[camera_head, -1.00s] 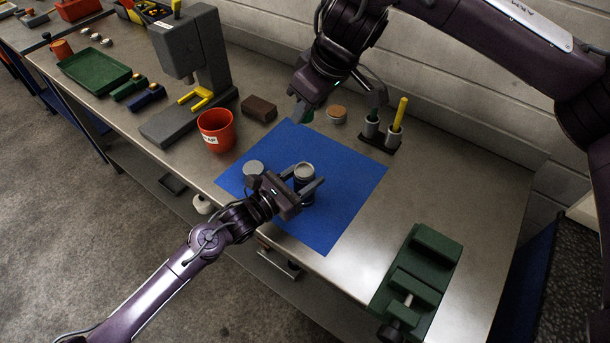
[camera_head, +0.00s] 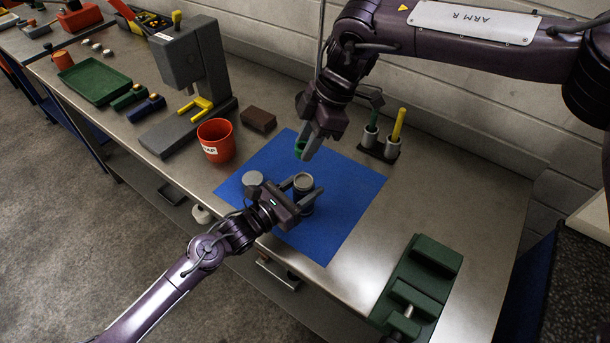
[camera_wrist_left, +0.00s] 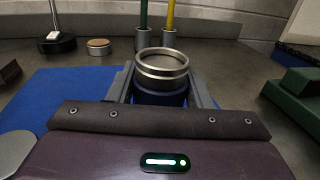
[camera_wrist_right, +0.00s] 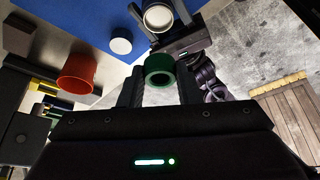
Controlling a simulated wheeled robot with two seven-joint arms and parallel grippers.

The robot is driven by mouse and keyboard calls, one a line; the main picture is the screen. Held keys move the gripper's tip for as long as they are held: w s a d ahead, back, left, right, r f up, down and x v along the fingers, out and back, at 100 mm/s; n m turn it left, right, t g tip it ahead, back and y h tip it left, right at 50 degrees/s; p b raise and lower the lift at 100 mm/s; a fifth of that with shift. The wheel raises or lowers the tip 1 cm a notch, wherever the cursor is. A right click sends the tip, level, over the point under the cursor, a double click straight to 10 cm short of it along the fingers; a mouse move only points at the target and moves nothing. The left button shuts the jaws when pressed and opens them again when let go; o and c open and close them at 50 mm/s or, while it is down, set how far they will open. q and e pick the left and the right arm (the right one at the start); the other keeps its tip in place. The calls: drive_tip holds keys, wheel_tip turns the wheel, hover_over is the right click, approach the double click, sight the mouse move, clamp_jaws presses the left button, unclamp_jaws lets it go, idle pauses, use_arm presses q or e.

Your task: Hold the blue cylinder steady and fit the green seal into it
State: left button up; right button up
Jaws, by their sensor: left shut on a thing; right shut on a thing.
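The blue cylinder (camera_head: 304,183) stands upright on the blue mat, with a bare metal rim at its open top. Its blue body shows below the rim in the left wrist view (camera_wrist_left: 160,98). My left gripper (camera_head: 302,191) is shut on its sides, one finger on each side. The green seal (camera_wrist_right: 159,70) is a ring held between the fingers of my right gripper (camera_wrist_right: 160,88). In the head view the seal (camera_head: 300,148) is partly hidden by the right fingers (camera_head: 306,147). It is above the mat, apart from the cylinder and on its far side.
A grey round disc (camera_head: 253,178) lies left of the cylinder. A red cup (camera_head: 216,142) and a brown block (camera_head: 258,119) stand beyond the mat (camera_head: 345,190). Holders with green and yellow tools (camera_head: 396,125) stand behind. A green vise (camera_head: 420,280) is at the right.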

sight(303, 185)
wheel_tip(303, 185, down, 9)
drive_tip(key=shift+r, duration=0.15)
use_arm(q)
drive_tip(key=shift+d, duration=0.1)
use_arm(e)
drive_tip(key=shift+s, duration=0.1)
